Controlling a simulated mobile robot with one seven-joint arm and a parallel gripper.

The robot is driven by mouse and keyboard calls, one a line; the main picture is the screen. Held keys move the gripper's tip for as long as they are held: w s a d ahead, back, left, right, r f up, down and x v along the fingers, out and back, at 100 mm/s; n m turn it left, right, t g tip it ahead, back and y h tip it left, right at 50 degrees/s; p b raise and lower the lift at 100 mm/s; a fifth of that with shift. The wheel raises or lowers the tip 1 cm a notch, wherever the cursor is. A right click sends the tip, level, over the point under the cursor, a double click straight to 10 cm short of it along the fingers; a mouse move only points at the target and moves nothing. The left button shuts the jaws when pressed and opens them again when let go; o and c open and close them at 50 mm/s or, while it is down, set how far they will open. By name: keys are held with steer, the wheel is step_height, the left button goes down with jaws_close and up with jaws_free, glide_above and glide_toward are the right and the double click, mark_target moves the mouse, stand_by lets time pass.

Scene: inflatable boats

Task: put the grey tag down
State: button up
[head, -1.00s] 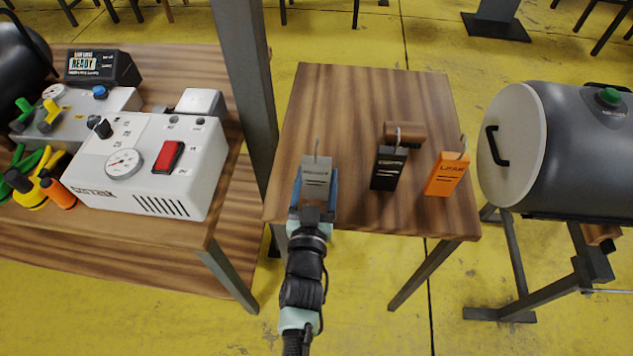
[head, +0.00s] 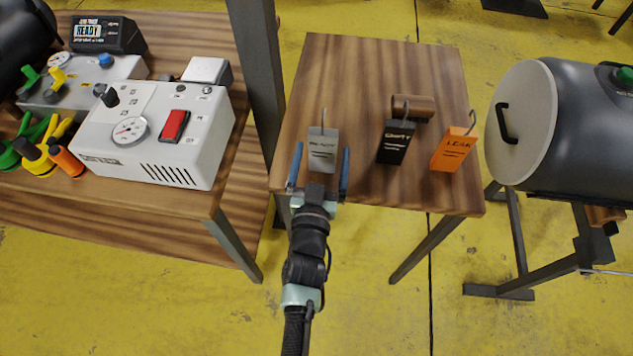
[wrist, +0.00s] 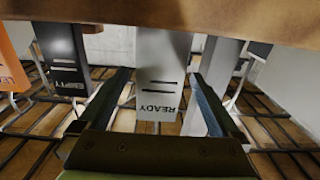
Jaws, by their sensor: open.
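The grey tag (head: 322,150) stands upright near the front left of the small wooden table, its wire hook pointing up. It also shows in the wrist view (wrist: 160,75), where the word READY appears upside down. My gripper (head: 318,172) is open at the front of the tag. In the wrist view its two fingers (wrist: 163,92) lie on either side of the tag, with gaps visible between the fingers and the tag. The tag's foot on the table is partly hard to make out.
A black tag (head: 395,143) and an orange LEAK tag (head: 453,149) stand to the right on the same table (head: 345,75), near a brown wooden block (head: 414,108). A grey post (head: 257,80) and a white machine (head: 150,135) are left. A dark cylinder (head: 590,125) stands right.

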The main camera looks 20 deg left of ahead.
steer(key=v, duration=1)
steer(key=shift+s, duration=0.3)
steer(key=shift+d+r, duration=0.1)
steer(key=w+d+r+t, duration=0.15)
steer(key=w+r, duration=0.25)
steer(key=r, duration=0.6)
steer(key=w+r+t, duration=0.2)
steer(key=w+r, duration=0.1)
steer(key=r, duration=0.8)
steer(key=w+d+r+t, duration=0.1)
steer(key=w+r, duration=0.3)
steer(key=r, duration=0.6)
steer(key=s+d+r+m+t+h, duration=0.1)
steer(key=s+d+r, duration=0.2)
steer(key=r, duration=0.6)
steer(key=s+d+r+m+t+h, duration=0.1)
steer(key=s+d+r, duration=0.3)
steer(key=r, duration=0.6)
steer(key=s+d+r+m+t+h, duration=0.1)
steer(key=s+d+r+t+h, duration=0.2)
steer(key=r, duration=0.6)
steer(key=shift+s+d+r, duration=0.2)
steer(key=shift+s+r, duration=0.1)
steer(key=shift+s, duration=0.55)
steer(key=shift+t, duration=0.25)
